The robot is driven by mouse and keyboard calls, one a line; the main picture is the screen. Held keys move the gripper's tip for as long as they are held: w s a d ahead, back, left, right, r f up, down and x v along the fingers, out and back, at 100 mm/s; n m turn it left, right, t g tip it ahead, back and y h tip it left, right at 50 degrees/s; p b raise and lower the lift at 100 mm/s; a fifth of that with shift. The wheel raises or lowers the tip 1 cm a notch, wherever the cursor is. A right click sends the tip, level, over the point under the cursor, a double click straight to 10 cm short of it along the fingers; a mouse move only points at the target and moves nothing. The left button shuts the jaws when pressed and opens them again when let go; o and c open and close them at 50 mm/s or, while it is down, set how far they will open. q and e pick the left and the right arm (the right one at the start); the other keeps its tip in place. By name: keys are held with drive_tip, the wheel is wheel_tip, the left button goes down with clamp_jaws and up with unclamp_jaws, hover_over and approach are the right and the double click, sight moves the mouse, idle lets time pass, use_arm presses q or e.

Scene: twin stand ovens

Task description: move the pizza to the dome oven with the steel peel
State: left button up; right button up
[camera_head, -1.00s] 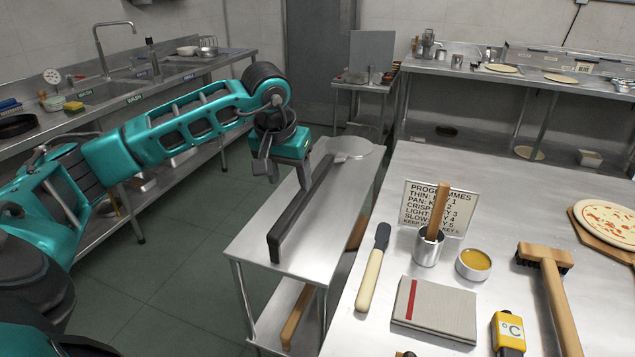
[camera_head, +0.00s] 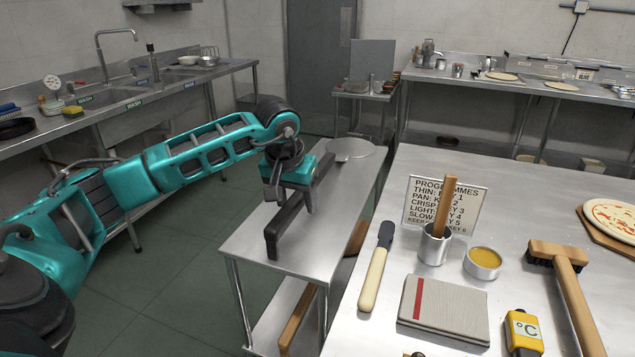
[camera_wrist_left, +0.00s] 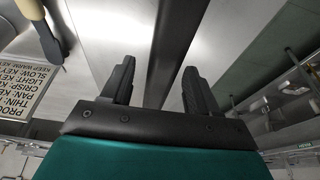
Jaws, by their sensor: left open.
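The steel peel (camera_head: 279,237) lies on the narrow steel side table, its dark handle toward me and its round flat steel head (camera_head: 355,149) at the far end. My left gripper (camera_head: 292,203) is open over the handle, with a finger on each side. In the left wrist view the dark peel handle (camera_wrist_left: 166,45) runs between the parted fingers (camera_wrist_left: 158,80), without clear contact. The pizza (camera_head: 612,218), with red topping, rests on a wooden board at the right edge, partly cut off. The dome oven and my right gripper are not in view.
Floor lies clear left of the side table.

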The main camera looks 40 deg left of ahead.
use_arm(q)
clamp_jaws()
idle(0.5)
idle(0.8)
wheel_tip(320, 180, up, 7)
drive_tip(key=p, duration=0.5)
drive_tip(key=shift+f, duration=0.15)
drive_tip(key=shift+r+p, duration=0.3)
drive_tip(key=shift+r, duration=2.4)
